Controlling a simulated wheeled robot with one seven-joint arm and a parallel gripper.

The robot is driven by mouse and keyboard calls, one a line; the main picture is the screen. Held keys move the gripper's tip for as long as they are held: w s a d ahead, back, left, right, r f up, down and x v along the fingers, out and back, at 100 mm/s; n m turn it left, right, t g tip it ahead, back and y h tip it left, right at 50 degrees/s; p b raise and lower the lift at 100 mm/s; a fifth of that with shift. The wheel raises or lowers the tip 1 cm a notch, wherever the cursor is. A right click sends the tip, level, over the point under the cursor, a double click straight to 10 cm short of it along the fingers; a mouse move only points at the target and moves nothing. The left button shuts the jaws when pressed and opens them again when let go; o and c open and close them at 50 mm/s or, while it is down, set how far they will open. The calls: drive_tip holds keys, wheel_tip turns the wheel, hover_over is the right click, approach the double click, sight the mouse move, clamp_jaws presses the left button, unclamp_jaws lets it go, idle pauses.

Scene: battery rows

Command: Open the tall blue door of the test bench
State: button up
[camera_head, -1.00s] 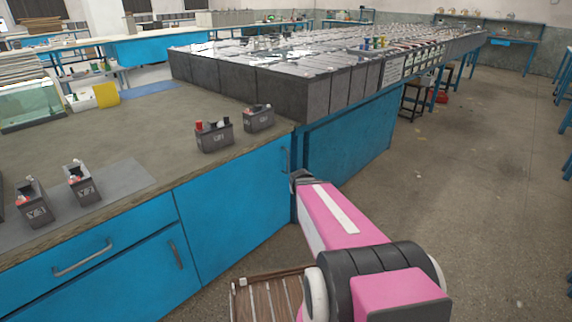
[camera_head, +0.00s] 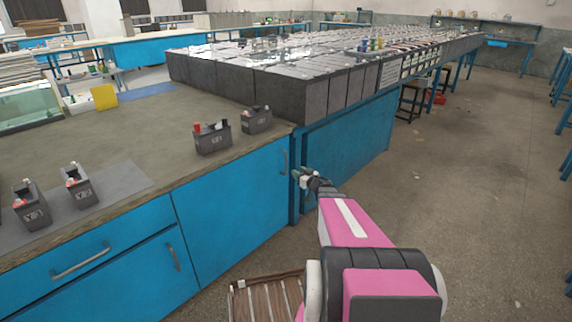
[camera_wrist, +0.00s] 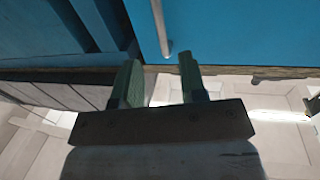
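The tall blue door (camera_head: 232,218) of the test bench is shut. Its vertical metal handle (camera_head: 284,161) is near its right edge, just below the bench top. My gripper (camera_head: 302,177) is just right of the handle in the head view, apart from it there. In the wrist view my gripper's two green-grey fingers (camera_wrist: 158,64) are spread with nothing between them. The handle (camera_wrist: 160,25) shows there against the blue door (camera_wrist: 220,30), its end lined up with the gap between the fingertips. I cannot tell the depth between them.
The bench top (camera_head: 130,120) carries several small batteries, two near the right corner (camera_head: 213,139). A drawer (camera_head: 85,245) with its own handle is left of the door. Rows of large dark batteries (camera_head: 300,95) stand behind on a blue bench. Floor (camera_head: 460,200) is clear at right.

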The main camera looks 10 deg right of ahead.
hover_over(286, 173)
drive_tip(key=shift+w+d, duration=0.1)
drive_tip(key=shift+w, duration=0.3)
drive_tip(key=shift+s, duration=0.1)
clamp_jaws()
